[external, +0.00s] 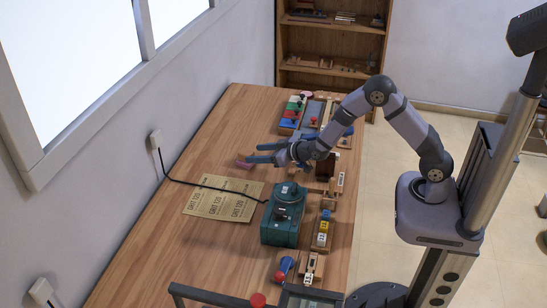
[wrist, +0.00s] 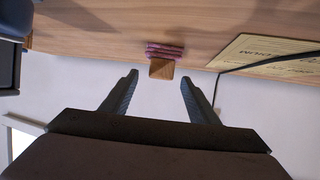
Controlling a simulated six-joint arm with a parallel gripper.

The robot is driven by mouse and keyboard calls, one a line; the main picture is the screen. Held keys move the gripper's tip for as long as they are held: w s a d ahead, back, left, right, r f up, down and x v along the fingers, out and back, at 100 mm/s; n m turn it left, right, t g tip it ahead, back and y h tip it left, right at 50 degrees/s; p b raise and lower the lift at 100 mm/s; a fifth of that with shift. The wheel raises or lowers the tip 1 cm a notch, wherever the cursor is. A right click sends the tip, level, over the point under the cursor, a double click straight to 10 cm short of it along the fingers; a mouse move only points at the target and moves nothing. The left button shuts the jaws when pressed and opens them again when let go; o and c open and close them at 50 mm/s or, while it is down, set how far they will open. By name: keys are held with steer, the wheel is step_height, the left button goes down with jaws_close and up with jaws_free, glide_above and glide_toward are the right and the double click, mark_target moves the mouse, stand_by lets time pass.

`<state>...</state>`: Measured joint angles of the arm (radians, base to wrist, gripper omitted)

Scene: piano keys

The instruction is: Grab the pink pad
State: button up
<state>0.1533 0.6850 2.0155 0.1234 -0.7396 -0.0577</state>
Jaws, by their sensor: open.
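The pink pad (external: 243,164) lies on the wooden table near its wall-side edge in the external view. In the wrist view the pink pad (wrist: 165,50) shows as a pinkish layered strip with a tan wooden block (wrist: 161,69) against it; I cannot tell if they are joined. My gripper (external: 256,153) reaches low over the table from the right, fingertips close to the pad. In the wrist view my gripper (wrist: 159,77) is open, its two dark fingers apart, with the block and pad ahead between their tips. Nothing is held.
Grit paper sheets (external: 222,198) lie on the table, crossed by a black cord (external: 190,184). A teal machine (external: 285,215) stands nearby. Several coloured blocks (external: 294,112) sit at the far end. The table's wall-side front area is clear.

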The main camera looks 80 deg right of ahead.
mark_target(250, 153)
steer(key=shift+w, duration=0.1)
steer(key=shift+p+x, duration=0.85)
steer(key=shift+x, duration=1.65)
steer(key=shift+r, duration=0.1)
steer(key=c, duration=1.1)
steer(key=shift+r, duration=0.1)
steer(key=shift+c, duration=0.2)
step_height(250, 153, up, 10)
steer(key=shift+f+b, duration=0.2)
steer(key=shift+b, duration=0.55)
steer(key=shift+a+r, duration=0.15)
